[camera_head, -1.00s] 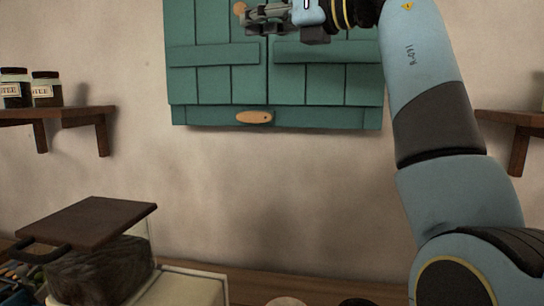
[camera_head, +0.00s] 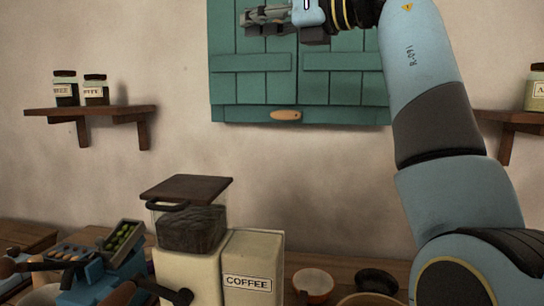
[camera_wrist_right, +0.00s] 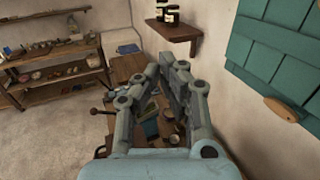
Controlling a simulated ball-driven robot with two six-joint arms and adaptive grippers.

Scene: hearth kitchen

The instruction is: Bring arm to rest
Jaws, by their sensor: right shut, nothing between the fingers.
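My right arm rises along the right side of the head view and bends left at the top. Its gripper (camera_head: 268,17) is in front of the green shutters (camera_head: 300,75) and holds nothing. In the right wrist view the gripper's fingers (camera_wrist_right: 167,66) come together at their tips, shut and empty. Below and beyond them is the wooden counter (camera_wrist_right: 125,70). My left gripper is not in view.
A grinder with a dark lid (camera_head: 190,225) and a box labelled coffee (camera_head: 252,268) stand on the counter. A wall shelf (camera_head: 100,112) holds two jars at left, and another shelf (camera_head: 515,118) is at right. An orange cup (camera_head: 313,284) stands near the box.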

